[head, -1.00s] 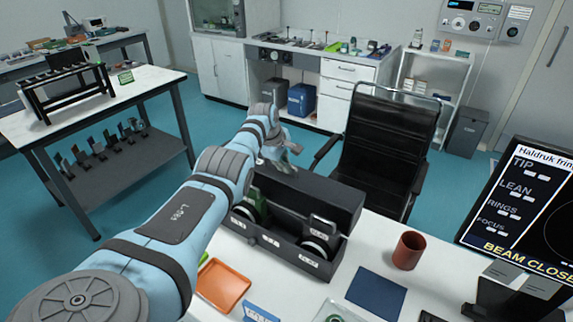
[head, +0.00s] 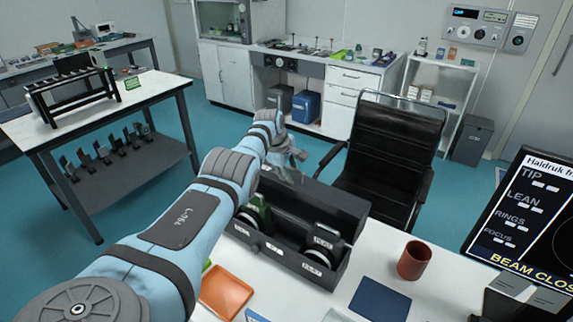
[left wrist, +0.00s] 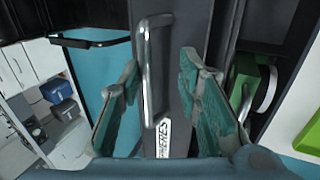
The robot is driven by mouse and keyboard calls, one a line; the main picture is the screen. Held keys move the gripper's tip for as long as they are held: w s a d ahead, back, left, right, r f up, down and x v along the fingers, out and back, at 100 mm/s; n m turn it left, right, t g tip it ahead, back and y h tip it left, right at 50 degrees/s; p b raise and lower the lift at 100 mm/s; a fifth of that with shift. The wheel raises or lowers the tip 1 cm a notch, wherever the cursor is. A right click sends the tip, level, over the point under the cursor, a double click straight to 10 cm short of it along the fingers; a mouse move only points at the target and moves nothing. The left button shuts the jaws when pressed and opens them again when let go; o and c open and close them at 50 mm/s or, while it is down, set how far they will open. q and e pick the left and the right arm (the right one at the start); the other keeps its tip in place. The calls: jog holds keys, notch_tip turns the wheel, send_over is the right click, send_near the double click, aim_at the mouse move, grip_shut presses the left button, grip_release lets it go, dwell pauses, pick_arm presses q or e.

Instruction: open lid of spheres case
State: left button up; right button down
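The spheres case (head: 290,262) is a long dark box on the white table, with its inside showing. A green item (head: 258,213) and round pale-edged pieces sit in it. Its dark lid (head: 340,207) stands raised along the far side. In the left wrist view the lid (left wrist: 185,65) carries a metal handle (left wrist: 148,75) and a "SPHERES" label. My left gripper (head: 292,168) is at the lid's far left part. In the left wrist view my left gripper (left wrist: 165,105) is open, one finger each side of the handle, with gaps visible. My right gripper is not in view.
An orange tray (head: 225,292), a red-brown cup (head: 413,260) and a dark blue mat (head: 380,298) are on the table near the case. A monitor (head: 525,215) stands at the right. A black chair (head: 390,160) is behind the case.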

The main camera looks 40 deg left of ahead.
pick_arm(q)
jog(key=v, duration=1.1)
jog(key=shift+s+r, duration=0.15)
jog(key=shift+r, duration=0.25)
jog(key=shift+a, duration=0.1)
